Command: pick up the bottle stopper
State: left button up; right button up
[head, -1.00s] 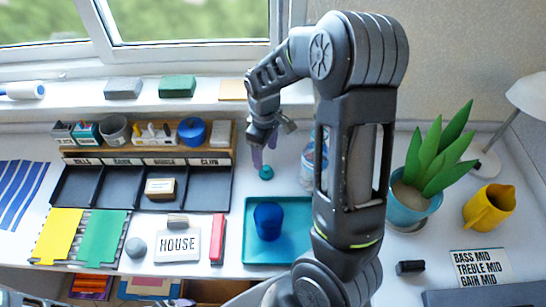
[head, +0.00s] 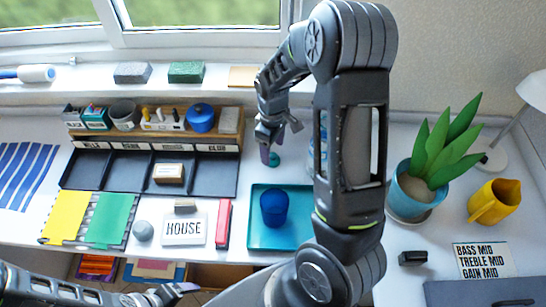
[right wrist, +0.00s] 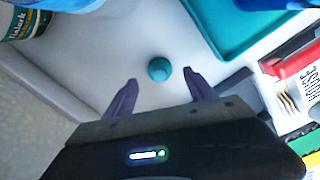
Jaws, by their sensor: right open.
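The bottle stopper is a small round teal piece (head: 274,159) on the white tabletop, behind the teal tray. In the right wrist view the stopper (right wrist: 159,69) lies just ahead of and between the two purple fingertips. My right gripper (head: 266,153) points down right beside the stopper and partly overlaps it in the head view. The right wrist view shows the right gripper (right wrist: 160,78) open and empty, its fingers apart on either side. My left gripper (head: 176,291) shows at the bottom edge, far from the stopper; its jaws are unclear.
A teal tray (head: 260,240) with a blue cup (head: 274,207) stands in front of the stopper. A labelled bottle (right wrist: 28,22) is near it, partly hidden by my right arm in the head view. A black compartment rack (head: 208,174) stands left.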

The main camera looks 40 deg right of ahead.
aim_at(273, 155)
notch_tip(273, 155, down, 4)
jog(key=shift+f+p, duration=0.1)
jog(key=shift+p, duration=0.2)
jog(key=shift+s, duration=0.1)
dwell(0.3)
jog(key=c, duration=1.4)
notch_tip(273, 155, up, 10)
jog(key=shift+r+b, duration=0.1)
jog(key=shift+b, duration=0.4)
